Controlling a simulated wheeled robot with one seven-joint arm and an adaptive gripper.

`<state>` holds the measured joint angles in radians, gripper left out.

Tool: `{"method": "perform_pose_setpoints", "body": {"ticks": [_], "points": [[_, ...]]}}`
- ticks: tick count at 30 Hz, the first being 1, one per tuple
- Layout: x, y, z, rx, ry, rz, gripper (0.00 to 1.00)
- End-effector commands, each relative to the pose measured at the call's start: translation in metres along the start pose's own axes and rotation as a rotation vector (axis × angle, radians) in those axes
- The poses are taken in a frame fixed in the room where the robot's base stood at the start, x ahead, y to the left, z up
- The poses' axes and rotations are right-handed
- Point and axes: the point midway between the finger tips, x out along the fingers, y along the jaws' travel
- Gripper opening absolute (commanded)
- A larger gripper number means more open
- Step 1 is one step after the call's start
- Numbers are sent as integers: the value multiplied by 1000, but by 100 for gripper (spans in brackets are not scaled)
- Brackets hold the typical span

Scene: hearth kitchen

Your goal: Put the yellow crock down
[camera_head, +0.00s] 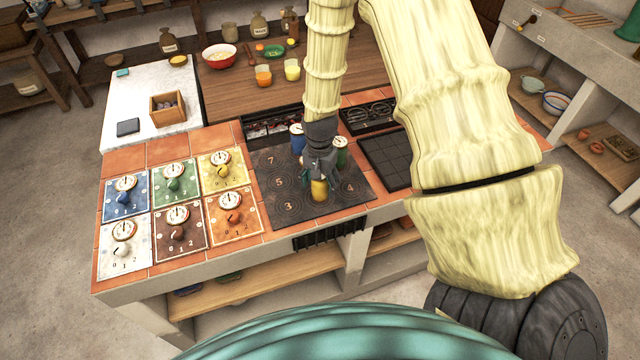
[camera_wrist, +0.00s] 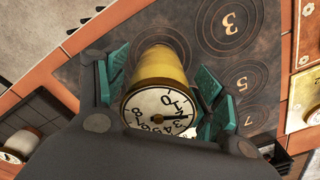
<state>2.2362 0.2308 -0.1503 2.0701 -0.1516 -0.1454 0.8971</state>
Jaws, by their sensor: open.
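The yellow crock (camera_head: 319,189) stands upright on the dark numbered hob plate (camera_head: 264,162), near its front edge, between the marks 3 and 4. In the wrist view the yellow crock (camera_wrist: 163,66) shows its white dial top with black numbers and a pointer. My gripper (camera_head: 319,176) is low over the crock and pointing down. In the wrist view its teal-padded fingers (camera_wrist: 162,80) are open, one on each side of the crock. Whether a pad still touches it I cannot tell. The crock's base seems to rest on the plate; its far side is hidden.
A blue crock (camera_head: 297,139) and a green crock (camera_head: 341,150) stand behind my gripper, close to it. Coloured dial panels (camera_head: 176,182) lie left of the plate. A dark grid (camera_head: 386,160) is to the right. The plate's front left is clear.

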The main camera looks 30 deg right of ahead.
Motion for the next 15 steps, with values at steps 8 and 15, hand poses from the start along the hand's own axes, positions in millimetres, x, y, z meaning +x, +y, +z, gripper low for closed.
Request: {"method": "perform_pose_setpoints", "body": {"ticks": [8,15], "points": [[-25,-1,0,0,1,-2,68],[-52,-1,0,1,2,-1,68]]}}
